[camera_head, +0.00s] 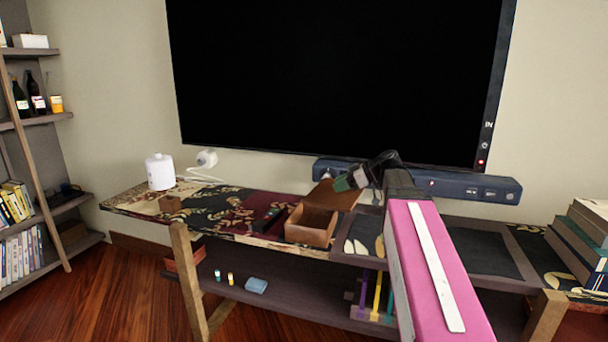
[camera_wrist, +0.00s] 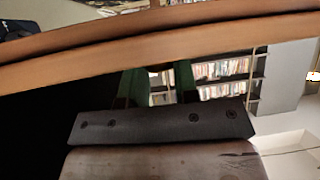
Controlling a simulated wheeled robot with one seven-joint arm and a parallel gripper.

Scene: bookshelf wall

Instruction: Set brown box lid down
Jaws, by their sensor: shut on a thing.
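The brown box lid (camera_head: 334,198) is held tilted above the back right of the open brown box (camera_head: 310,229) on the long table. My gripper (camera_head: 344,184), with green fingers, is shut on the lid's upper part. In the wrist view the lid's wooden edge (camera_wrist: 150,36) runs across the top of the picture, at the ends of the green fingers of my gripper (camera_wrist: 158,72). The box stands upright with its inside showing. Whether the lid touches the box or table behind it cannot be told.
A dark tray (camera_head: 363,243) with pale items lies right of the box, partly behind my arm. A soundbar (camera_head: 465,186) and a large screen (camera_head: 335,75) are behind.

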